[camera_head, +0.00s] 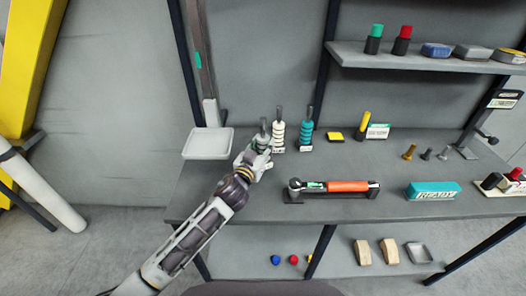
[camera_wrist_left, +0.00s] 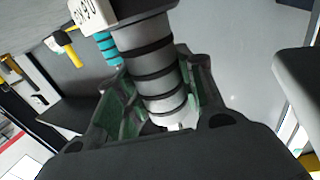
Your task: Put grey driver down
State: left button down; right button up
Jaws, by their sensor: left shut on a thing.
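The grey driver (camera_head: 263,138) stands about upright at the left end of a row of drivers at the back of the bench. My left gripper (camera_head: 256,158) is shut on it. In the left wrist view the grey driver's ringed handle (camera_wrist_left: 155,75) sits between the fingers. Whether its lower end touches the bench or a stand is hidden by the gripper. A white driver (camera_head: 279,130) stands just to its right, and a teal driver (camera_head: 306,130) farther right. My right gripper is out of view.
A pale empty tray (camera_head: 208,143) lies left of the drivers. An orange-handled tool (camera_head: 345,186) lies in front on a rest. A yellow-handled tool (camera_head: 364,125), small bolts (camera_head: 409,152) and a teal box (camera_head: 433,190) are to the right. The bench between is partly clear.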

pick_arm(q)
jog(key=shift+f, duration=0.95)
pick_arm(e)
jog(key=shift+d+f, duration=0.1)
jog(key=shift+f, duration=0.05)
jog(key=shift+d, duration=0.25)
pick_arm(q)
jog(key=c, duration=1.4)
grip_release()
jog(key=shift+f, duration=0.2)
jog(key=o, duration=0.5)
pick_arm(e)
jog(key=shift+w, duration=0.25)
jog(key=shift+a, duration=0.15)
